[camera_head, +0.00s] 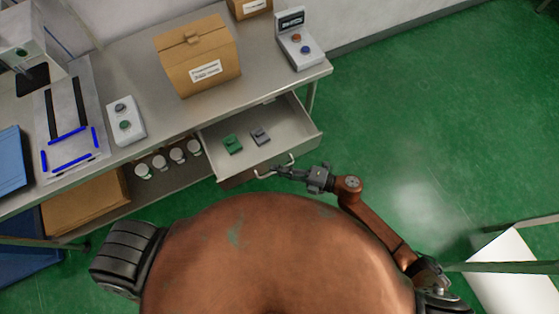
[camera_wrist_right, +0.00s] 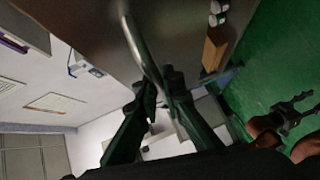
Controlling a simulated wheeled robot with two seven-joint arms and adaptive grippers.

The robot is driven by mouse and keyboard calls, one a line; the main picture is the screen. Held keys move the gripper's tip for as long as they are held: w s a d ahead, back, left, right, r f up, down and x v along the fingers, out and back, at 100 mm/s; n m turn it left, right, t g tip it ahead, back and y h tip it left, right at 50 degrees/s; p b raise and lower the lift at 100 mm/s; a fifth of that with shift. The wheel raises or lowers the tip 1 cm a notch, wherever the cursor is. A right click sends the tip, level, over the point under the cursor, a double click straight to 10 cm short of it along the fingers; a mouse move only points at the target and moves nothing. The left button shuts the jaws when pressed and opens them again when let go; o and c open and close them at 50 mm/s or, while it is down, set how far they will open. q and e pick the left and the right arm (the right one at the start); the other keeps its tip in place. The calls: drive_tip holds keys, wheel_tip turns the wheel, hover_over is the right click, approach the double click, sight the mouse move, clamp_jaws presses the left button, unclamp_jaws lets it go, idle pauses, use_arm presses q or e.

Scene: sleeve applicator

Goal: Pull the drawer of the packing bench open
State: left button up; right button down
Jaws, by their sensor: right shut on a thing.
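The drawer (camera_head: 307,132) of the packing bench stands pulled out from under the bench top, and its inside shows. A green item (camera_head: 232,144) and a grey item (camera_head: 260,136) lie in it. The metal bar handle (camera_head: 261,174) is on the drawer's front. My right gripper (camera_head: 277,171) is shut on the handle at its right part. In the right wrist view the handle (camera_wrist_right: 139,45) runs down between the fingers of my right gripper (camera_wrist_right: 162,90).
The packing bench (camera_head: 262,88) carries a cardboard box (camera_head: 197,60), a button box (camera_head: 126,121) and a control unit (camera_head: 297,45). Several white-topped containers (camera_head: 161,162) stand on the lower shelf. Green floor (camera_head: 420,120) is clear to the right. A white surface (camera_head: 510,270) is at lower right.

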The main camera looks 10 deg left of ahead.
drive_tip(key=shift+s, duration=0.1)
drive_tip(key=c, duration=2.1)
unclamp_jaws()
drive_tip(key=shift+d, duration=0.1)
drive_tip(key=d, duration=0.4)
drive_tip(key=d+r, duration=0.1)
drive_tip(key=d, duration=0.6)
drive_tip(key=shift+s+d+r, duration=0.25)
drive_tip(key=shift+d+r, duration=0.05)
drive_tip(key=shift+d, duration=0.1)
